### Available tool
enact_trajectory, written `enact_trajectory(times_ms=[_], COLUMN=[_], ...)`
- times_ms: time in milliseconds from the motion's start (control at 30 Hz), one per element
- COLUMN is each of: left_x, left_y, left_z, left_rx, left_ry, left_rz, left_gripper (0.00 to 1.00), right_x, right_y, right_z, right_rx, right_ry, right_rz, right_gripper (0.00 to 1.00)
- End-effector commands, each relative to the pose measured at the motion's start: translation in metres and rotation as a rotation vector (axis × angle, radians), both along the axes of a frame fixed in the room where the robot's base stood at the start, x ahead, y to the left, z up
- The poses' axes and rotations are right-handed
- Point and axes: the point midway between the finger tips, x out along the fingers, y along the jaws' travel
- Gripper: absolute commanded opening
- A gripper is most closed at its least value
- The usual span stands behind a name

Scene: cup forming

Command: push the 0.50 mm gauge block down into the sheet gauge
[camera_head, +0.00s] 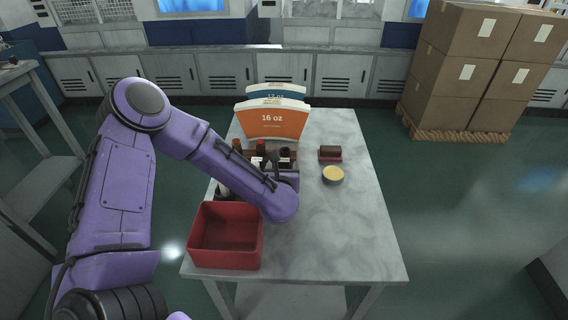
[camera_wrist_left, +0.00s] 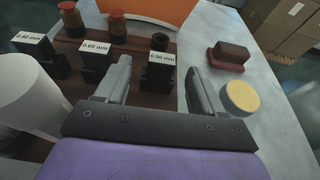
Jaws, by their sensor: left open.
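The 0.50 mm gauge block (camera_wrist_left: 158,75) is dark with a white label. It sits at the right end of a dark brown rack (camera_wrist_left: 135,97), which looks like the sheet gauge. Blocks labelled 0.60 mm (camera_wrist_left: 95,63) and 0.40 mm (camera_wrist_left: 38,55) stand to its left. My left gripper (camera_wrist_left: 160,80) is open, its two fingers apart on either side of the 0.50 mm block, with no clear contact. In the head view my left gripper (camera_head: 277,167) is small and partly hidden at the rack. How deep the block sits cannot be told. My right gripper is out of view.
A red bin (camera_head: 226,262) stands at the table's near left. A brown block on a reddish base (camera_head: 330,154) and a round yellow-topped pot (camera_head: 333,175) are right of the rack. Orange 16 oz (camera_head: 272,122) and blue panels stand behind. The table's right side (camera_head: 355,230) is clear.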

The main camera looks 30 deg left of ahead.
Motion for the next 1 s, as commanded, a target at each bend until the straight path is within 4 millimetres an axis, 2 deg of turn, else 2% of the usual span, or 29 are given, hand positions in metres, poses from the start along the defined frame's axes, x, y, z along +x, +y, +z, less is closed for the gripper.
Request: enact_trajectory(times_ms=[67,200,433,467,600,633,1000], left_x=[0.014,0.029,0.031,0.031,0.031,0.031,0.031], left_y=[0.006,0.015,0.016,0.016,0.016,0.016,0.016], left_z=[-0.001,-0.009,-0.01,-0.01,-0.01,-0.01,-0.004], left_rx=[0.003,0.001,0.001,0.001,0.001,0.001,0.0], left_ry=[0.002,0.0,-0.001,-0.001,-0.001,-0.001,-0.003], left_rz=[0.0,0.0,0.0,0.0,0.0,0.0,0.002], left_gripper=[0.68,0.68,0.68,0.62,0.16,0.08,0.08], right_x=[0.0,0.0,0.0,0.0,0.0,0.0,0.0], right_y=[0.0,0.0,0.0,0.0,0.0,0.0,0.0], right_z=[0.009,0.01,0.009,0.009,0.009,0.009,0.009], right_rx=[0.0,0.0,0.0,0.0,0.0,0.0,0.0], right_ry=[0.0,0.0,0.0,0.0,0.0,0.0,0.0], right_rz=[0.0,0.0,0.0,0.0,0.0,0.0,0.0], right_gripper=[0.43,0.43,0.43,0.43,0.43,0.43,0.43])
